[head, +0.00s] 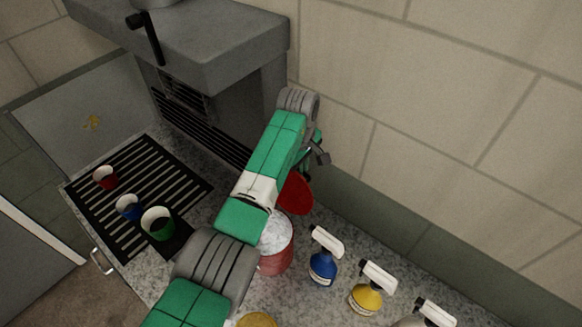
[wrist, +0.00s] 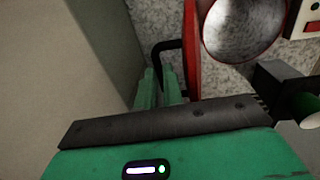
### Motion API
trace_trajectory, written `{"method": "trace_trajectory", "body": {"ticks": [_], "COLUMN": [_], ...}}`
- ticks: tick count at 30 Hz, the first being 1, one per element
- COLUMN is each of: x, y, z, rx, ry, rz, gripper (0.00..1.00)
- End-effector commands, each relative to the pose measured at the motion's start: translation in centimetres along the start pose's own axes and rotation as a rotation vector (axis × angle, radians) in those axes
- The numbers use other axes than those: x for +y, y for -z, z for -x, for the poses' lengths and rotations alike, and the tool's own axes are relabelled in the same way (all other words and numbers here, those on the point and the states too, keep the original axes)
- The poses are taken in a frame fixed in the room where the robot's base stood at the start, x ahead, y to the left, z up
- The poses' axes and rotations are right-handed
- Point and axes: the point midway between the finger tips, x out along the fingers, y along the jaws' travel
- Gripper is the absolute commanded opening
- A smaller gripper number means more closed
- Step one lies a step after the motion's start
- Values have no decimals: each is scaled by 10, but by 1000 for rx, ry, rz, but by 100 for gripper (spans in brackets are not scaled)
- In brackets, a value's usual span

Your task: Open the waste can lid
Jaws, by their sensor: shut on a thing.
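The red waste can (head: 276,262) stands on the counter, partly behind my arm in the head view. Its round red lid (head: 296,194) stands raised at the can's back edge. In the wrist view the can's open mouth (wrist: 240,28) shows a grey, shiny inside, and the lid (wrist: 192,55) is seen edge-on to its left. A black bent handle (wrist: 163,46) sticks out from the lid's outer side. My gripper (wrist: 160,86) has its green fingers closed around the lower part of this handle. In the head view the fingers are mostly hidden behind my wrist.
Spray bottles, blue (head: 322,265) and yellow (head: 366,297) among them, stand right of the can. A grey machine (head: 190,45) and tiled wall (head: 440,110) bound the back.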

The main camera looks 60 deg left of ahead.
Motion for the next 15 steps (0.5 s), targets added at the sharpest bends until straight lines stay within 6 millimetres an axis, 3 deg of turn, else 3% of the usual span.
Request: {"method": "trace_trajectory", "body": {"ticks": [4, 5, 6, 8, 15], "x": [2, 2, 2, 1, 0], "y": [1, 1, 1, 1, 1], "z": [4, 4, 3, 3, 2], "rx": [4, 4, 3, 3, 2], "ry": [-7, -7, -6, -5, -3], "rz": [0, 0, 0, 0, 1], "gripper": [0, 14, 22, 31, 31]}}
